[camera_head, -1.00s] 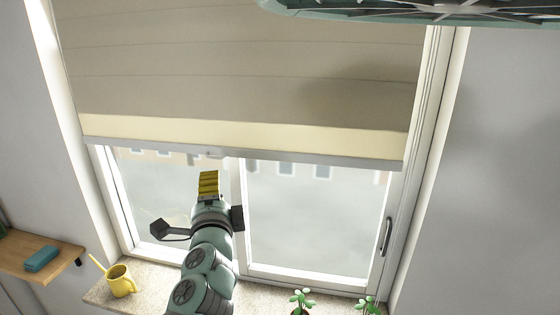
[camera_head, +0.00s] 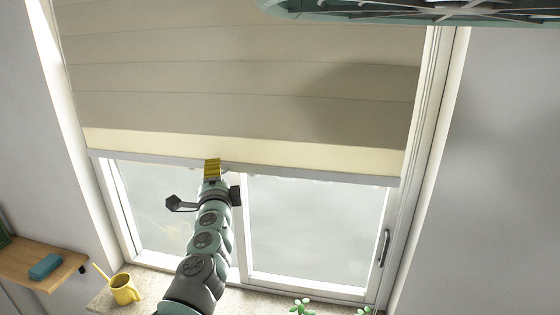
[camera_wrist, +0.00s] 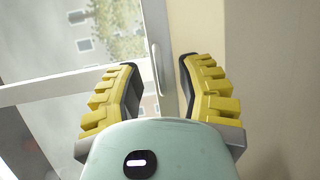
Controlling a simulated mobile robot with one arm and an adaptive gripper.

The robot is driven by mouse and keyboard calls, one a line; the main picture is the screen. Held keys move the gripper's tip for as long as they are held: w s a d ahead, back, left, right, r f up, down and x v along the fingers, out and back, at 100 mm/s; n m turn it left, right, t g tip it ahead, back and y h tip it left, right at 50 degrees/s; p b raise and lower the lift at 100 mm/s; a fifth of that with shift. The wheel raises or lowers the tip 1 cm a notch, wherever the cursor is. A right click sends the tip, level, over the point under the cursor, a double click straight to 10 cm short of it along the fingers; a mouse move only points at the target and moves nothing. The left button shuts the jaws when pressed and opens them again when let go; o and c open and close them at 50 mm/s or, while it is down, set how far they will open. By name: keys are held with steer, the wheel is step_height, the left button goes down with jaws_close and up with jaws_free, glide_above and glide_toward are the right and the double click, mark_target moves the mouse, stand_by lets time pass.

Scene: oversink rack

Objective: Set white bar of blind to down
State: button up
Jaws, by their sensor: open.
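The white bar (camera_head: 300,174) runs along the bottom of the beige blind (camera_head: 250,95), across the upper part of the window. My gripper (camera_head: 212,161) is in front of the bar, left of its middle, with its yellow fingers overlapping the bar and the blind's pale lower strip. In the wrist view my gripper (camera_wrist: 158,62) is open, with its fingers on either side of a small white handle on the bar (camera_wrist: 169,70). I cannot tell whether the fingers touch it. In that view the blind (camera_wrist: 275,60) fills the right side.
The window panes (camera_head: 315,225) are below the bar. A yellow watering can (camera_head: 123,290) and small green plants (camera_head: 301,306) stand along the sill. A wooden shelf (camera_head: 20,262) with a teal item (camera_head: 45,267) is at left. A teal-rimmed rack (camera_head: 400,15) hangs overhead at the right.

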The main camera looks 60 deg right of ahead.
steer(key=shift+w+d+r, duration=0.1)
steer(key=shift+w+d, duration=0.3)
steer(key=shift+w, duration=0.1)
steer(key=shift+o, duration=0.3)
jaws_close()
